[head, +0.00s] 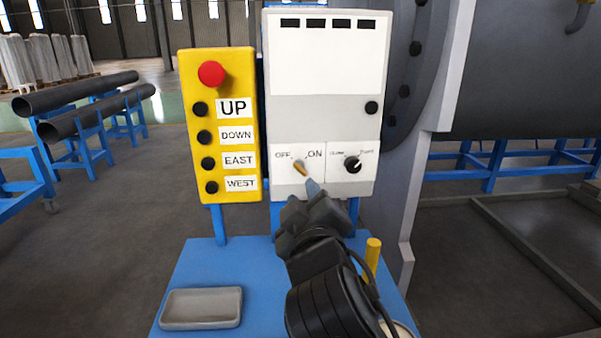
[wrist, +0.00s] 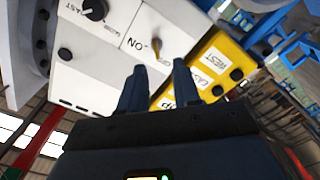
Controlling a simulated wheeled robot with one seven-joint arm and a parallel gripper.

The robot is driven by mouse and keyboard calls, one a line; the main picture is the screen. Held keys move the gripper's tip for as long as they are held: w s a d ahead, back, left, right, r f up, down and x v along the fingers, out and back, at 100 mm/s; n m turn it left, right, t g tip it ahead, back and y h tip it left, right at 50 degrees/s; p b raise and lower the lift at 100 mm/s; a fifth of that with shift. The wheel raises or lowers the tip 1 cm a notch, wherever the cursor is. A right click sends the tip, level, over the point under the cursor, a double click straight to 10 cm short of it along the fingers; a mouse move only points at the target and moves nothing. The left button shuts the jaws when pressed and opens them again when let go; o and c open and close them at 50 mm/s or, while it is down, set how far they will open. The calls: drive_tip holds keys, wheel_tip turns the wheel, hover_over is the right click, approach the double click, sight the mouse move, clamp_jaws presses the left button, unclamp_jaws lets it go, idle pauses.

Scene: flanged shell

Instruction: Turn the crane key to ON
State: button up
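The crane key (head: 300,167) is a small brass-coloured key in the white panel of the grey control box, below and between the OFF and ON labels. It looks tilted, its upper end leaning toward OFF. In the wrist view the key (wrist: 158,48) stands out just beyond my fingertips, in line with the gap between them. My gripper (head: 314,187) is just below and right of the key in the head view. In the wrist view my gripper (wrist: 159,68) has its two dark fingers apart, with nothing visible gripped. Contact with the key cannot be made out.
A black knob (head: 352,165) sits right of the key. A yellow button box (head: 232,190) with a red button (head: 211,73) stands left. Below is a blue table (head: 205,265) with a grey tray (head: 202,308) and a yellow post (head: 372,255).

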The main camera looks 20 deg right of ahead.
sight(300, 172)
drive_tip(key=x, duration=0.2)
drive_tip(key=p+x, duration=0.1)
drive_tip(key=x, duration=0.5)
drive_tip(key=shift+d+r, duration=0.15)
drive_tip(key=shift+r, duration=0.2)
clamp_jaws()
